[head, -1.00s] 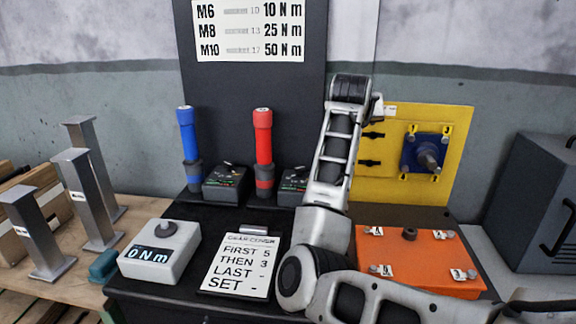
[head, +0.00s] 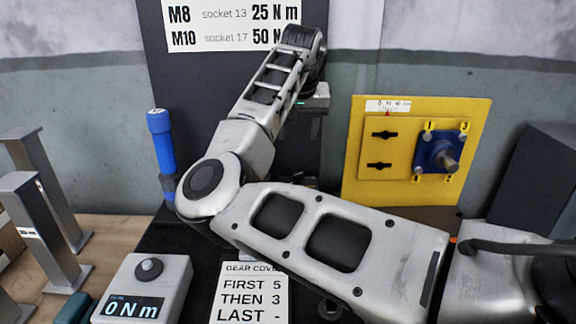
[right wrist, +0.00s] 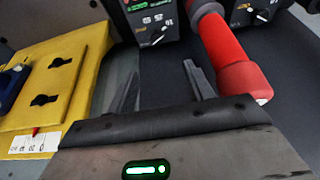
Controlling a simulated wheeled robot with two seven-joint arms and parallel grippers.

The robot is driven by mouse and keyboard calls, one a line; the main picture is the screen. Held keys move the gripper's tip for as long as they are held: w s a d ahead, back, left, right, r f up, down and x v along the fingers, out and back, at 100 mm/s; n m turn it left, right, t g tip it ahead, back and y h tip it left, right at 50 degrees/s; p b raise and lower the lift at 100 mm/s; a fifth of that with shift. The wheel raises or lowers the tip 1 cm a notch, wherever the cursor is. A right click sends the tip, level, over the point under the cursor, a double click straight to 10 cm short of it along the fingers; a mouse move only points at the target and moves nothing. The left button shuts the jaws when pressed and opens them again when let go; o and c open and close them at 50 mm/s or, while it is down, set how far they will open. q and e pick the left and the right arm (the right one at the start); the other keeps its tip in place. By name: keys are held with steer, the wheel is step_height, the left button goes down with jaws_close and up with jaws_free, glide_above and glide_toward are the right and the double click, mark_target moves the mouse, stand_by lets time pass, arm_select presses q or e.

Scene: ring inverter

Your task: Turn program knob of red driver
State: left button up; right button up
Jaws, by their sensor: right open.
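The red driver (right wrist: 228,50) shows in the right wrist view, standing to the right of my fingers; my arm hides it in the head view. Beside it is a dark control box (right wrist: 150,12) with a small program knob (right wrist: 157,38) and printed marks around it. My right gripper (right wrist: 162,70) is open and empty, its fingers pointing toward this box with a gap before the knob. In the head view my right arm spans the middle and its hand (head: 312,102) is partly hidden. My left gripper is out of view.
The blue driver (head: 162,145) stands left of my arm. A second control box (right wrist: 255,10) is at the wrist view's top. A yellow panel (head: 358,180) stands right. A grey 0 Nm display box (head: 165,275) and a gear cover card (head: 250,290) lie in front.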

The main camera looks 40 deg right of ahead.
mark_target(298, 174)
steer(key=x, duration=1.4)
steer(key=shift+s+d+f+p, duration=0.2)
steer(key=shift+s+p, duration=0.1)
steer(key=shift+p, duration=0.1)
steer(key=shift+c, duration=0.3)
steer(key=shift+r, duration=0.1)
steer(key=c, duration=0.9)
